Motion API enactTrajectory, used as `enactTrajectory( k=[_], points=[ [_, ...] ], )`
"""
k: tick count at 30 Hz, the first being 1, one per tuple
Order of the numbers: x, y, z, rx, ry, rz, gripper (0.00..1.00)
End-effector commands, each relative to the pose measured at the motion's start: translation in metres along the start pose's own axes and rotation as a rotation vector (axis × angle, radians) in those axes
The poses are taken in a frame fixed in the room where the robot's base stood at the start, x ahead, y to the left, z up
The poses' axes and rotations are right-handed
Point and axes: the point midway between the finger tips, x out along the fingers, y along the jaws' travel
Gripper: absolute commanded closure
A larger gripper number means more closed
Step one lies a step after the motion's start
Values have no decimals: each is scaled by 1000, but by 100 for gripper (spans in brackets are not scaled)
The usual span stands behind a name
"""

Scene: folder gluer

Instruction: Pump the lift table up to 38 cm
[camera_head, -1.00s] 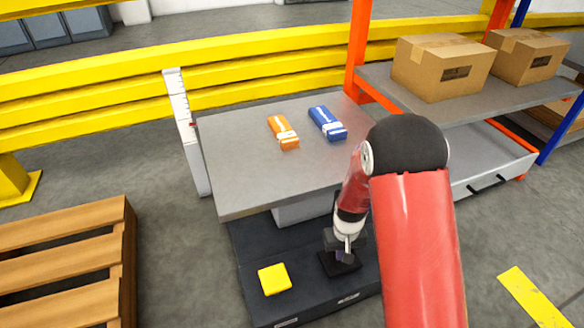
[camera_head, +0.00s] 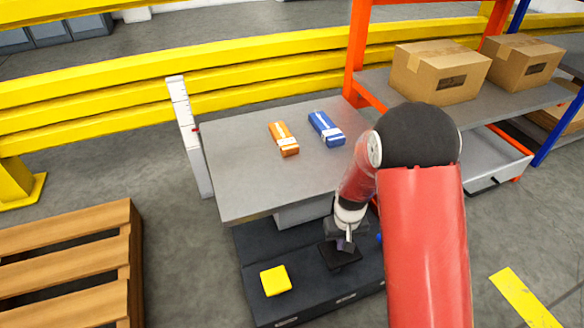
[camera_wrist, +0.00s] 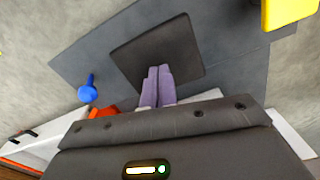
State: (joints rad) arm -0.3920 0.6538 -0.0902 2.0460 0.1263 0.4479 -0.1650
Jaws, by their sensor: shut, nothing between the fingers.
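The lift table has a grey top (camera_head: 245,190) over a dark base (camera_head: 255,250). A white upright scale (camera_head: 187,125) stands at its left, with a small red mark near the top's edge; its figures are too small to read. A black square pedal (camera_head: 340,257) is at the base's front, and also shows in the wrist view (camera_wrist: 185,50). A yellow square pad (camera_head: 276,281) lies left of it, also in the wrist view (camera_wrist: 288,12). My gripper (camera_head: 345,246) is shut and empty, fingertips (camera_wrist: 158,72) over the black pedal; I cannot tell whether they touch.
An orange packet (camera_head: 284,139) and a blue packet (camera_head: 326,128) lie on the top. A blue knob (camera_wrist: 88,93) sits beside the pedal. A wooden pallet (camera_head: 70,255) is at left, a shelf with cartons (camera_head: 438,72) at right, yellow rails (camera_head: 100,85) behind.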

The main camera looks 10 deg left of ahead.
Motion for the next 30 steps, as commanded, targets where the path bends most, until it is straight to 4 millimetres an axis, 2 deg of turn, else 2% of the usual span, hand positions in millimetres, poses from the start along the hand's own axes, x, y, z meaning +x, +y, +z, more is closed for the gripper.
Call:
enactTrajectory(
  k=[8,22,30],
  points=[
    [-6,0,0,0,2,0,100],
    [-60,0,0,1,2,0,100],
    [-60,0,0,1,1,0,100]
  ],
)
